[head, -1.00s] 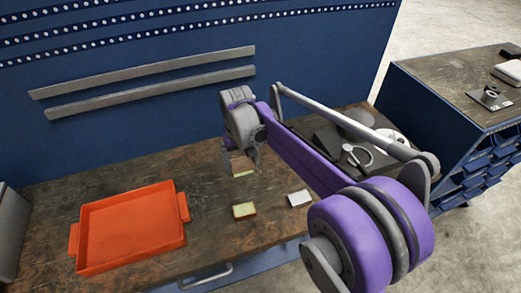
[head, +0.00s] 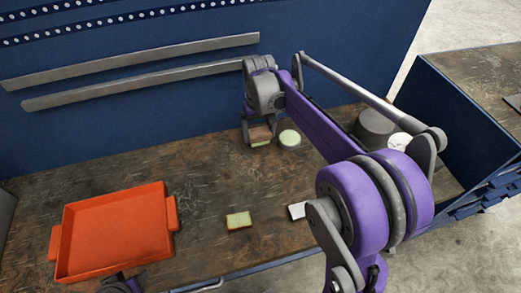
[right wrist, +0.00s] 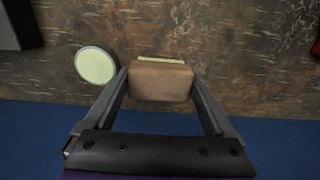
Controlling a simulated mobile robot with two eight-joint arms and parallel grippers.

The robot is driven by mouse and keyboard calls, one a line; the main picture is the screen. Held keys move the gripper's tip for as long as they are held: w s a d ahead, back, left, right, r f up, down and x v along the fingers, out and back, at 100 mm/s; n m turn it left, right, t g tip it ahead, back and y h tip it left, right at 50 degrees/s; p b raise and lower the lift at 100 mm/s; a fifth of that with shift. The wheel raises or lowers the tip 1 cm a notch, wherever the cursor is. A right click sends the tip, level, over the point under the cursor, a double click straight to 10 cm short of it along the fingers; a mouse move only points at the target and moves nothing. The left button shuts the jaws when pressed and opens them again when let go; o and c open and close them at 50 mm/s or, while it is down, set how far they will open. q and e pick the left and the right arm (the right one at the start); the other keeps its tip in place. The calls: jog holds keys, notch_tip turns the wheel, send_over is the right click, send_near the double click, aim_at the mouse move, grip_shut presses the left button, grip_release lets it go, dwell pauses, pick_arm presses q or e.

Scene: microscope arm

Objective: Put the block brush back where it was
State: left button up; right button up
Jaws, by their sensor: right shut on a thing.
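The block brush is a small brown block (head: 261,134) with a pale green-yellow underside. My right gripper (head: 260,138) is shut on it, near the back of the workbench by the blue wall. In the right wrist view the block (right wrist: 160,80) sits between the two fingers, with a pale green strip (right wrist: 161,60) showing past its far edge. I cannot tell whether the brush touches the bench. A dark and purple part of my left arm (head: 124,283) shows at the bottom edge; its fingers cannot be made out.
A round pale green disc (head: 289,138) lies close beside the brush. A yellow-green block (head: 239,219) and a white block (head: 298,210) lie nearer the front. An orange tray (head: 115,233) is at left. A dark grey round object (head: 374,127) stands at right.

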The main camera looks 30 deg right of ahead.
aim_at(259, 132)
notch_tip(259, 132, down, 8)
jog(key=shift+r, duration=0.1)
dwell(0.4)
jog(key=o, duration=1)
jog(key=shift+f, duration=0.2)
notch_tip(259, 132, up, 12)
jog(key=shift+s+a+r, duration=0.1)
jog(key=s+a+f+n+t, duration=0.1)
jog(key=s+a+f, duration=0.1)
jog(key=s, duration=0.5)
jog(key=s+a+f+t, duration=0.2)
jog(key=s+a+f, duration=0.1)
jog(key=s, duration=0.4)
jog(key=s+a+f+n+t, duration=0.1)
jog(key=s+a+f+t, duration=0.1)
jog(key=s+a, duration=0.3)
jog(key=shift+s+a+f+n, duration=0.15)
jog(key=shift+s+f, duration=0.2)
jog(key=shift+s, duration=0.2)
jog(key=shift+s+d+f+n, duration=0.1)
jog(key=shift+s+f+n, duration=0.05)
jog(key=shift+s+f, duration=0.3)
jog(key=shift+r, duration=0.1)
